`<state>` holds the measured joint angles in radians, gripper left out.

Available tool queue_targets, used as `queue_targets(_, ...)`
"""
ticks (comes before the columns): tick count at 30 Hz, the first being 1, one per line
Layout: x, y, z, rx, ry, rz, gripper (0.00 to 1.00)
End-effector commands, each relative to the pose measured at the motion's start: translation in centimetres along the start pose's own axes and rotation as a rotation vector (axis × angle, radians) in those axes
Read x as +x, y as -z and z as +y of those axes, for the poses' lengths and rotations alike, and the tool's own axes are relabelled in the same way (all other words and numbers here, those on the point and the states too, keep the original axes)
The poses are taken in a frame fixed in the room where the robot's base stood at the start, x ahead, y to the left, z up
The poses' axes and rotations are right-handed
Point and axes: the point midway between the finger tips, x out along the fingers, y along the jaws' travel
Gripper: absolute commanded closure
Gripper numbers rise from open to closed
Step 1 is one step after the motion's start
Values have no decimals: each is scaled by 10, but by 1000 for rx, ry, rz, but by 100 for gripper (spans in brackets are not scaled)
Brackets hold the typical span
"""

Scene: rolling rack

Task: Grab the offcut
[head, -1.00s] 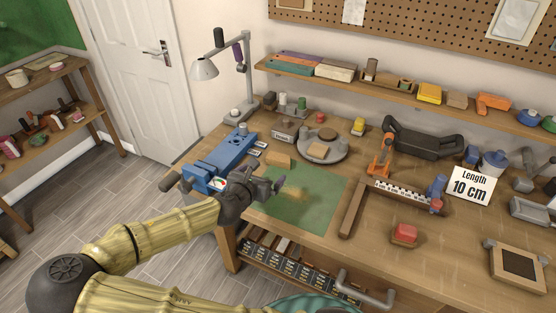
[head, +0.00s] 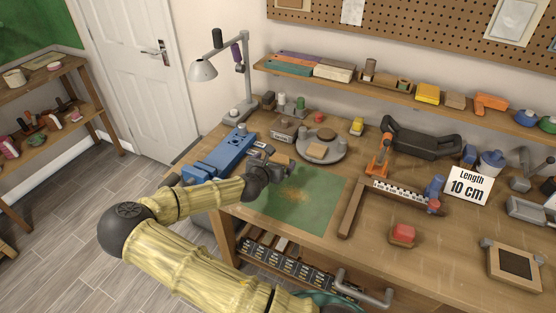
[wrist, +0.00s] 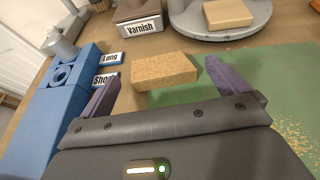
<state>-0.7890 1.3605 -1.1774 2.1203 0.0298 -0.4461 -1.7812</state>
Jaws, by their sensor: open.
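The offcut appears to be a light-brown wooden block (wrist: 165,70) lying at the back-left edge of the green mat, seen in the wrist view. My gripper (wrist: 162,74) is open, with its two purple fingers reaching toward the block's left and right sides. The block lies ahead of and between the fingertips; I cannot tell whether either finger reaches past its near face. In the head view my gripper (head: 276,162) is over the mat's back-left corner and hides the block.
A blue vise (head: 222,157) stands to the left, with small Long and Short (wrist: 105,79) labels beside it. A Varnish-labelled box (wrist: 139,24) is behind. A round grey turntable (head: 337,148) holds another wooden piece (head: 317,151). The green mat (head: 315,215) is clear except for sawdust.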

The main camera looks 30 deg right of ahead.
Motion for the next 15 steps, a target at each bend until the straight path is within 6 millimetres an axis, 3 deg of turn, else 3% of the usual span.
queue_targets(8, 2, -1, 0, 0, 0, 0, 0)
queue_targets(15, 32, -4, -1, 1, 2, 0, 0)
